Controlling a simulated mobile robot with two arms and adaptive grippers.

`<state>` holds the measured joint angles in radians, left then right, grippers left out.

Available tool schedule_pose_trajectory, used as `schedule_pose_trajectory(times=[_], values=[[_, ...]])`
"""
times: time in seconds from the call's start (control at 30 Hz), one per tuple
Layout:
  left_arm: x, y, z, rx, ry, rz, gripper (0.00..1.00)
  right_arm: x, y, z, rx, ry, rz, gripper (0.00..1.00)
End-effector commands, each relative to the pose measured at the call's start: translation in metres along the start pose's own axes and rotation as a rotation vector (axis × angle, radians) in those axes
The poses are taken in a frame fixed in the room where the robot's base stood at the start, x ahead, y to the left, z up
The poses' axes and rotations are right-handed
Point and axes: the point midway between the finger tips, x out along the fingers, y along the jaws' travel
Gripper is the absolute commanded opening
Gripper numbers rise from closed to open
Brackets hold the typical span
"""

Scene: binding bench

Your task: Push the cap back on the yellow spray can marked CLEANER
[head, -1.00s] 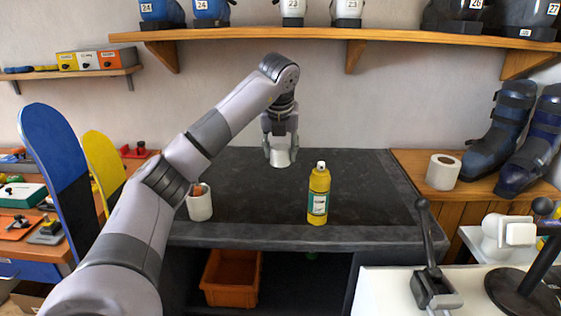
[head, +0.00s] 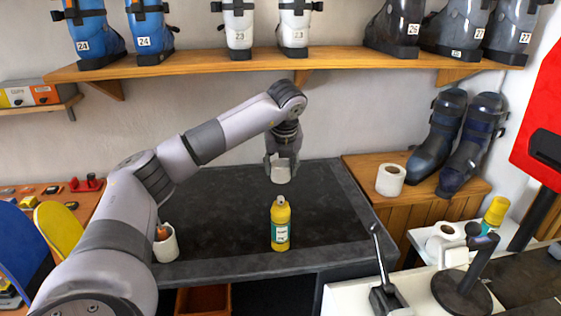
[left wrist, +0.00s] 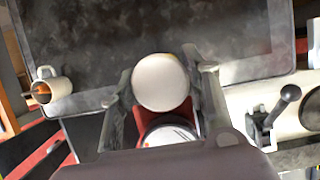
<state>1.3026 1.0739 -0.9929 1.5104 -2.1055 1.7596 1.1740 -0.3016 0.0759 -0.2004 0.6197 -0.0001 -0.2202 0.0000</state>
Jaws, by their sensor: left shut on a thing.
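The yellow spray can (head: 281,226) with a green-and-white label stands upright near the front of the dark bench top in the head view. Its small nozzle is bare on top. My left gripper (head: 282,165) points down behind the can in the picture and is shut on a white cap (head: 281,174). In the left wrist view the round white cap (left wrist: 161,82) sits between the two fingers of the left gripper (left wrist: 162,90). The cap is apart from the can. I cannot make out the can in the wrist view. My right gripper is not in view.
A white mug (head: 166,246) stands at the bench's front left. A lever tool (head: 384,290) is at the right front. A second yellow can (head: 495,212) is far right. The bench (head: 225,215) is clear around the can.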

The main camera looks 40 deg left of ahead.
Motion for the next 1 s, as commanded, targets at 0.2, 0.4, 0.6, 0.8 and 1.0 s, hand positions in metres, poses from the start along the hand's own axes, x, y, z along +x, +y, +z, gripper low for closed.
schedule_pose_trajectory(times=[0.2, 0.4, 0.6, 0.8, 1.0], values=[[0.015, 0.000, -0.006, 0.001, 0.000, 0.001, 0.32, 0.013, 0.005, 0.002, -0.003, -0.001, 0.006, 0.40], [0.033, 0.001, -0.014, 0.002, 0.001, 0.001, 0.32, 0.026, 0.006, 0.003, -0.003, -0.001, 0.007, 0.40], [0.047, 0.000, -0.019, 0.002, 0.001, 0.000, 0.32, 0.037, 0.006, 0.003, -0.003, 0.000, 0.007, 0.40], [0.049, 0.000, -0.021, 0.002, 0.000, -0.001, 0.32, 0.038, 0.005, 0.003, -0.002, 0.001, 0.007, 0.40], [0.049, 0.000, -0.020, 0.002, 0.000, -0.001, 0.32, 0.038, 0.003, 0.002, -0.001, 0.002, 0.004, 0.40]])
